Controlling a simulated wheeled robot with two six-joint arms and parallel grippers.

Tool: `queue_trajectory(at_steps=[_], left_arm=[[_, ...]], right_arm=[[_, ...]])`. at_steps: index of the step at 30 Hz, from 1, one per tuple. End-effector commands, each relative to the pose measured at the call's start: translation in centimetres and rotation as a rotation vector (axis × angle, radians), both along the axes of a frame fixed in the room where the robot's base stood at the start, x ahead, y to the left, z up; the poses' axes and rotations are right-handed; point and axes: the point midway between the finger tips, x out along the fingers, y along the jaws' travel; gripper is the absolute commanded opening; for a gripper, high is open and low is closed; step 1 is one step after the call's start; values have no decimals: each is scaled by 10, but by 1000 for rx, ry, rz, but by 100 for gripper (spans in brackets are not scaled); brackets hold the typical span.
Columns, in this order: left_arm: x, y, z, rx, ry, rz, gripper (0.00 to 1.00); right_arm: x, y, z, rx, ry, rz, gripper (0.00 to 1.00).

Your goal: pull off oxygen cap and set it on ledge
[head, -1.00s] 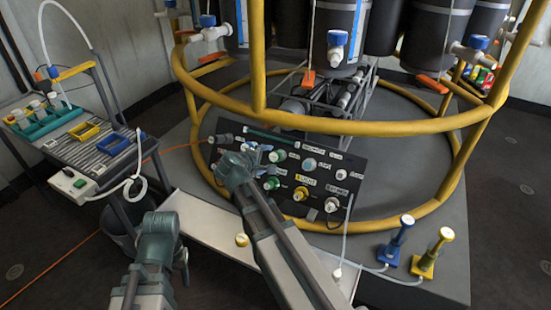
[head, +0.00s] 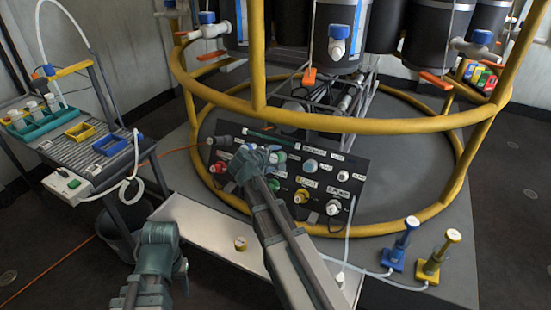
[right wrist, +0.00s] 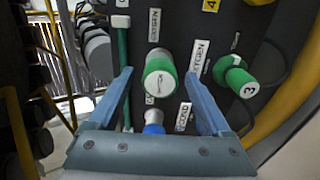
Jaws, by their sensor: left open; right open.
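The black panel (head: 345,165) leans in the ring frame and carries several caps. In the right wrist view, a green cap with a white face (right wrist: 160,76) stands between the spread fingers of my right gripper (right wrist: 158,82), an OXYGEN label (right wrist: 154,25) above it. I cannot tell whether the fingers touch it. A second green cap marked 3 (right wrist: 238,82) is to its right, near another OXYGEN label. In the head view my right gripper (head: 258,158) is open at the panel's upper left, hiding part of it. My left gripper (head: 166,268) is open and empty, left of the pale ledge (head: 195,222).
A small yellowish cap (head: 240,244) sits on the ledge. A blue cap (right wrist: 153,122) is just below the green one. Yellow rails (head: 300,120) cross above the panel. Blue and yellow pumps (head: 400,245) stand at right; a side table (head: 100,165) is at left.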

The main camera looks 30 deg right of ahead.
Motion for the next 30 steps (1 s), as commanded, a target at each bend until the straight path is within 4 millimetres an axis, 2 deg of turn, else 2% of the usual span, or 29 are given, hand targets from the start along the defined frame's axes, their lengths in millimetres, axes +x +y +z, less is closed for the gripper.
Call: queue_trajectory(at_steps=[23,30], left_arm=[[0,0,0,0,0,0,50],[0,0,0,0,0,0,50]], right_arm=[[0,0,0,0,0,0,82],[0,0,0,0,0,0,41]])
